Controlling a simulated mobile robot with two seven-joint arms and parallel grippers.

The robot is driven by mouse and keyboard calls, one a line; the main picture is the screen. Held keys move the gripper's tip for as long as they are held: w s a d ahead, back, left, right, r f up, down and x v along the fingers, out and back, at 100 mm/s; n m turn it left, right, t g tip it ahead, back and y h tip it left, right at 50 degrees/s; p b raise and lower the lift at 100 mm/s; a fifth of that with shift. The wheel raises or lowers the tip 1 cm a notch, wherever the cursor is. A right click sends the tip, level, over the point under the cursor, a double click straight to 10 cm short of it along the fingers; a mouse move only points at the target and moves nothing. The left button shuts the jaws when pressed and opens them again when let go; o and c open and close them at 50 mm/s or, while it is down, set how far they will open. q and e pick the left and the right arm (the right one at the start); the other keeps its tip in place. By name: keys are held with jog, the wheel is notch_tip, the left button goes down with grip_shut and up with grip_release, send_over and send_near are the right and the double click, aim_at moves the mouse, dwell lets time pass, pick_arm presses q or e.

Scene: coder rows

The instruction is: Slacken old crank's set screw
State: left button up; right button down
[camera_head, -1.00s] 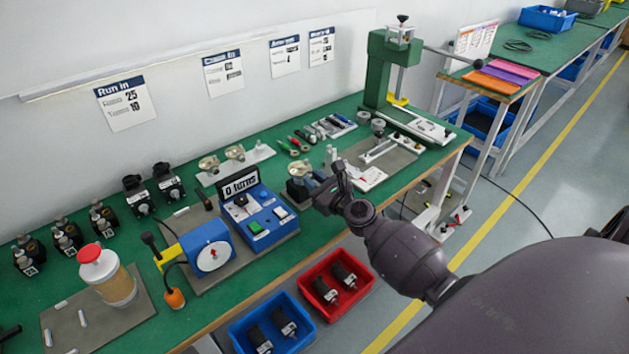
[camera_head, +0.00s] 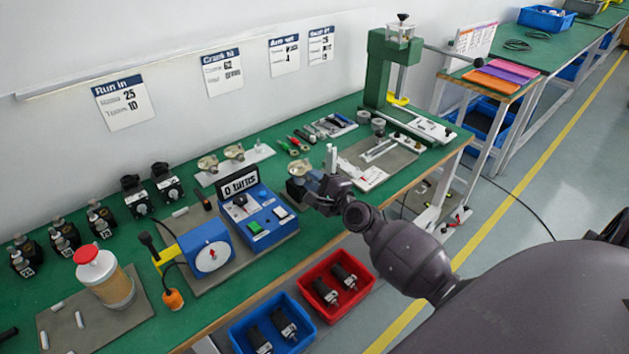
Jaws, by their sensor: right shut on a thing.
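My right gripper (camera_head: 318,190) is low over the bench's front edge, in front of a dark fixture with a brass-coloured round piece (camera_head: 299,168) on top. This may be the old crank; its set screw is too small to make out. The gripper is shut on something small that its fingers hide. A pale upright post (camera_head: 331,158) shows just behind the fingers; I cannot tell whether they touch. Two similar brass-coloured pieces (camera_head: 208,163) sit on a white board (camera_head: 262,152) further left. My left gripper is not in view.
A blue counter box (camera_head: 258,215) reading 0 turns and a blue dial unit (camera_head: 208,256) stand left of the gripper. Hand tools (camera_head: 297,142) lie behind. A green press (camera_head: 385,70) stands at the back right. Red (camera_head: 335,290) and blue (camera_head: 270,330) bins sit below the front edge.

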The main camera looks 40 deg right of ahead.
jog(key=shift+n+p, duration=1.45)
jog(key=shift+n, duration=5.65)
jog(key=c, duration=1)
grip_release()
jog(key=shift+w, duration=0.15)
jog(key=shift+o, duration=0.2)
